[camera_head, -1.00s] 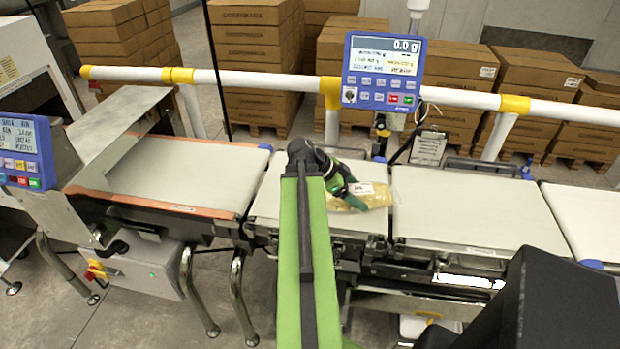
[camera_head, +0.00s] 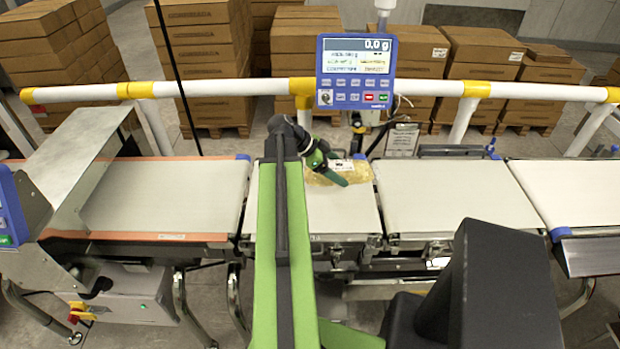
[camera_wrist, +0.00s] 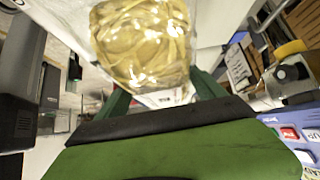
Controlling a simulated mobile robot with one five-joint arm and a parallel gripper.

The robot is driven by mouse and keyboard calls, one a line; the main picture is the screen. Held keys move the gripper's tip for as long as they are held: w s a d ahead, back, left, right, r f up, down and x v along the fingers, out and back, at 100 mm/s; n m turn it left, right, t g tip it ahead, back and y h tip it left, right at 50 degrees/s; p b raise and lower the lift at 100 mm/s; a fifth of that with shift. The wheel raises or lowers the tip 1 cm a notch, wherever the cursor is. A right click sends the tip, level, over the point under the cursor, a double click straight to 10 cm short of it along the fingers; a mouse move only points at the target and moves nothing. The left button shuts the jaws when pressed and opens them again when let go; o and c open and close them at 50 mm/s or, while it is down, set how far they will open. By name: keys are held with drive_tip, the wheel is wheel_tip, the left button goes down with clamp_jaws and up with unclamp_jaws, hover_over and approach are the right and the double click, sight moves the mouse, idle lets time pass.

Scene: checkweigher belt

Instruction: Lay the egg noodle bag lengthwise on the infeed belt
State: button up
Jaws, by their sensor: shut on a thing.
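The egg noodle bag (camera_head: 355,170) is clear plastic with yellow noodles and a white label. In the head view it is over the far part of the second belt from the left (camera_head: 345,212), its right end near the gap to the third belt. My gripper (camera_head: 335,173) is shut on the bag, reaching it from the left. In the wrist view the bag (camera_wrist: 142,42) fills the top middle, beyond the green fingers (camera_wrist: 160,95). Whether its underside touches the belt is unclear. The infeed belt cannot be told by any marking.
An orange-edged belt (camera_head: 160,198) lies at left beside a metal hood (camera_head: 85,165). The third belt (camera_head: 450,195) is clear. A blue weighing display (camera_head: 356,72) reading 0.0 g stands behind, on a white rail (camera_head: 220,88). Cartons (camera_head: 205,60) are stacked beyond.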

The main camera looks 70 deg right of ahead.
sight(349, 164)
drive_tip(key=s+r, duration=0.1)
drive_tip(key=s+d+r+p, duration=0.1)
drive_tip(key=shift+s+d+r+m, duration=0.2)
drive_tip(key=shift+s+d+m, duration=0.05)
drive_tip(key=shift+s+m, duration=0.15)
drive_tip(key=shift+f+y, duration=0.2)
drive_tip(key=shift+y, duration=0.1)
drive_tip(key=w+a+f+b, duration=0.2)
drive_tip(key=w, duration=0.1)
drive_tip(key=w+a+f+b, duration=0.2)
drive_tip(key=w+b, duration=0.1)
drive_tip(key=w+a+f+b, duration=0.2)
drive_tip(key=w+f, duration=0.1)
drive_tip(key=shift+w+a, duration=0.1)
drive_tip(key=shift+w, duration=0.3)
drive_tip(key=shift+w+a, duration=0.15)
drive_tip(key=shift+w, duration=0.05)
wheel_tip(349, 164, down, 4)
drive_tip(key=b, duration=0.4)
drive_tip(key=shift+f+b, duration=0.15)
drive_tip(key=shift+b, duration=0.25)
drive_tip(key=shift+r, duration=0.2)
drive_tip(key=o, duration=2)
